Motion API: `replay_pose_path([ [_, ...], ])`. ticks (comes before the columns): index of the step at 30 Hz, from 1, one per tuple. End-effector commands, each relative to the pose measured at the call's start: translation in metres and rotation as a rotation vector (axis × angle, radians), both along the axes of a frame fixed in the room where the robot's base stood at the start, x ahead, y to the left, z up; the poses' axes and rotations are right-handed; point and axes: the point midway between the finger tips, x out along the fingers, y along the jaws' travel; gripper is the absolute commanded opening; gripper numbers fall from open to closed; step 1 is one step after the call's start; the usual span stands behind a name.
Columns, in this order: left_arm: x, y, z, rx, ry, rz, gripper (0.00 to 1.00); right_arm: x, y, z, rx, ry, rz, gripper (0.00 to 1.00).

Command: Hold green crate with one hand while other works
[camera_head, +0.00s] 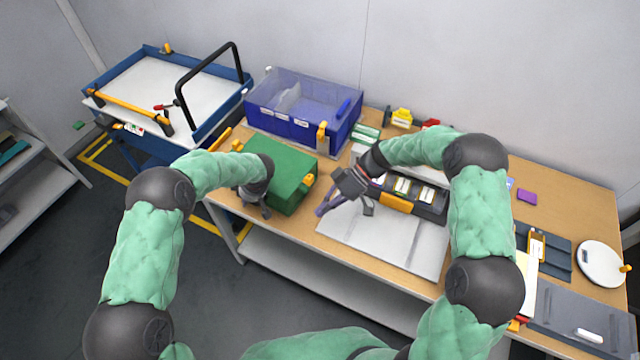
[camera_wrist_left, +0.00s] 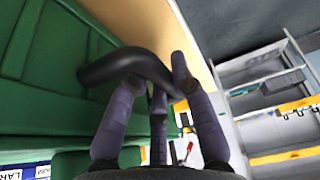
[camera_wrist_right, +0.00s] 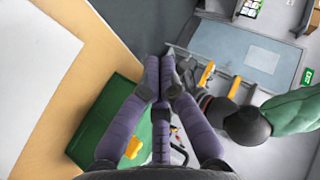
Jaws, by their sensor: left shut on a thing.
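The green crate (camera_head: 290,170) sits near the left end of the wooden table, its flat green top facing up and yellow clips at its sides. It also shows in the left wrist view (camera_wrist_left: 40,70). My left gripper (camera_head: 264,212) is at its near left side. In the left wrist view its purple fingers (camera_wrist_left: 150,85) are shut on the crate's black handle (camera_wrist_left: 125,65). My right gripper (camera_head: 345,206) is above the table, right of the crate and apart from it. In the right wrist view its fingertips (camera_wrist_right: 160,75) are together, with nothing visible between them.
A blue bin (camera_head: 300,105) stands behind the crate. A grey-white mat (camera_head: 385,240) and a black tray of pouches (camera_head: 425,195) lie to its right. A blue-framed cart (camera_head: 150,85) stands at the left. A round white scale (camera_head: 600,262) is far right.

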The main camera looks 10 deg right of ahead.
Motion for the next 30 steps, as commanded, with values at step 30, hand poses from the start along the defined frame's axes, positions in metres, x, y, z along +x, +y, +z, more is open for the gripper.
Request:
replay_pose_path([
  [30, 0.0, 0.0, 0.0, 0.0, 0.0, -0.001, 0.0, 0.017, -0.118, -0.027, 0.676, 0.554, -1.18, 0.0],
])
